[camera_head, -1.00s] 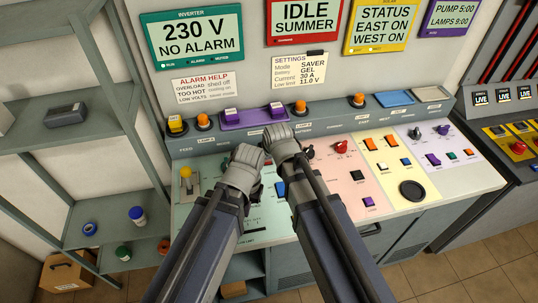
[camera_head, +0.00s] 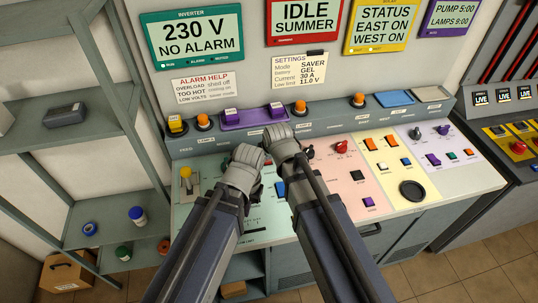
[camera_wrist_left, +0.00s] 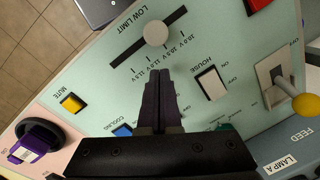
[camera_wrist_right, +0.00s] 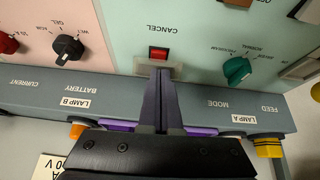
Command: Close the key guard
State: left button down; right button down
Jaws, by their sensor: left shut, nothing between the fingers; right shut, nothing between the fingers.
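A red key (camera_wrist_right: 158,53) labelled CANCEL sits in a pale frame (camera_wrist_right: 140,69) on the green panel in the right wrist view. I cannot tell whether a guard flap lies over it or is part of that frame. My right gripper (camera_wrist_right: 162,72) is shut and empty, with its tips at the frame's near edge; contact is unclear. In the head view my right gripper (camera_head: 281,134) hides the key. My left gripper (camera_head: 250,152) is shut and empty, lower and to its left. In the left wrist view it (camera_wrist_left: 158,72) points near the LOW LIMIT slider knob (camera_wrist_left: 157,33).
A HOUSE rocker (camera_wrist_left: 211,83) and a yellow-knobbed lever (camera_wrist_left: 304,104) are near my left gripper. A green rotary knob (camera_wrist_right: 236,69) is beside the CANCEL key. Shelves (camera_head: 75,142) stand at left.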

jog(key=shift+s, duration=0.15)
pick_arm(q)
jog(key=shift+r, duration=0.25)
pick_arm(e)
jog(key=shift+s+d+r, duration=0.15)
jog(key=shift+s+r, duration=0.1)
jog(key=shift+s, duration=0.35)
pick_arm(q)
jog(key=shift+r+p, duration=0.1)
jog(key=shift+p, duration=0.25)
pick_arm(e)
jog(key=shift+r, duration=0.15)
